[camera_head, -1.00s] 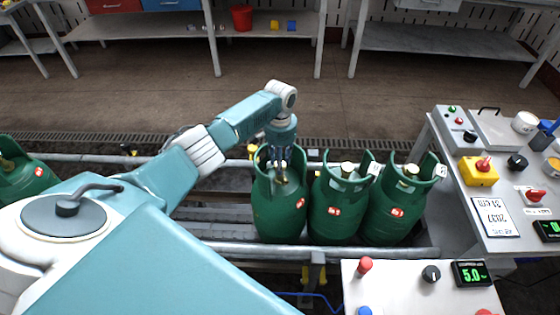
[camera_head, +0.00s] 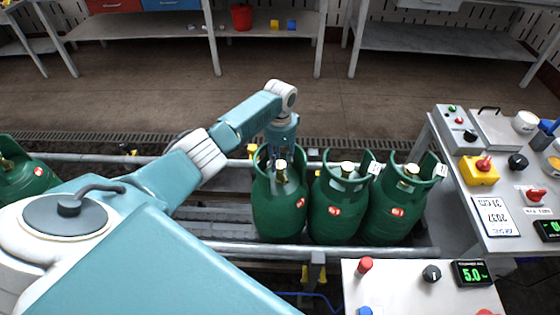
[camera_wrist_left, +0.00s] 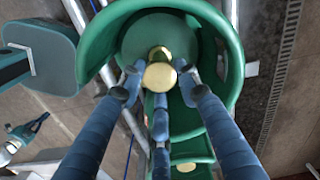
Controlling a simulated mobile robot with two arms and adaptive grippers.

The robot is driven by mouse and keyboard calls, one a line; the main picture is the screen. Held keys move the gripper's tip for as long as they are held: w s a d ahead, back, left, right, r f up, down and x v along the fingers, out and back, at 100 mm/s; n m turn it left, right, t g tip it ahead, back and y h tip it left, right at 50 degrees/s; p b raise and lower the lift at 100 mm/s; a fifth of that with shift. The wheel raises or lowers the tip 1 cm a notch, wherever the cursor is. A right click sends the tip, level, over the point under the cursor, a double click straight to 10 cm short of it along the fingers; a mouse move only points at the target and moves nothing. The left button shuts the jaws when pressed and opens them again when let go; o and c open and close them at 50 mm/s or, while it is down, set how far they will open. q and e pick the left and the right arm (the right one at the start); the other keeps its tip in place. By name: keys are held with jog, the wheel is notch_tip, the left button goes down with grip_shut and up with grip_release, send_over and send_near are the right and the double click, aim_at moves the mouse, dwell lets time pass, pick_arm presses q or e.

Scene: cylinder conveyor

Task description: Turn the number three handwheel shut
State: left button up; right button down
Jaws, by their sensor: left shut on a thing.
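Three green gas cylinders stand in a row on the conveyor: the left one (camera_head: 279,215), the middle one (camera_head: 333,218) and the right one (camera_head: 395,213). Each has a pale brass handwheel inside its collar. My left gripper (camera_head: 281,158) reaches down into the left cylinder's collar, shut on its handwheel (camera_head: 281,165). In the left wrist view the three blue fingers of this gripper (camera_wrist_left: 158,80) close around the round brass handwheel (camera_wrist_left: 160,76). Which cylinder is number three I cannot read. My right gripper is out of view.
The green collar (camera_wrist_left: 228,45) stands close around the fingers. Conveyor rails (camera_head: 225,248) run in front and behind. A control panel (camera_head: 400,272) is at the front right and a bench with buttons (camera_head: 470,235) at the right. Another green cylinder (camera_head: 22,170) stands far left.

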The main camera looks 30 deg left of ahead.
aim_at(280, 164)
pick_arm(q)
jog(key=shift+w+r+m, duration=0.1)
jog(key=shift+m, duration=0.2)
jog(key=o, duration=1.2)
jog(key=shift+c, duration=0.2)
notch_tip(280, 164, up, 12)
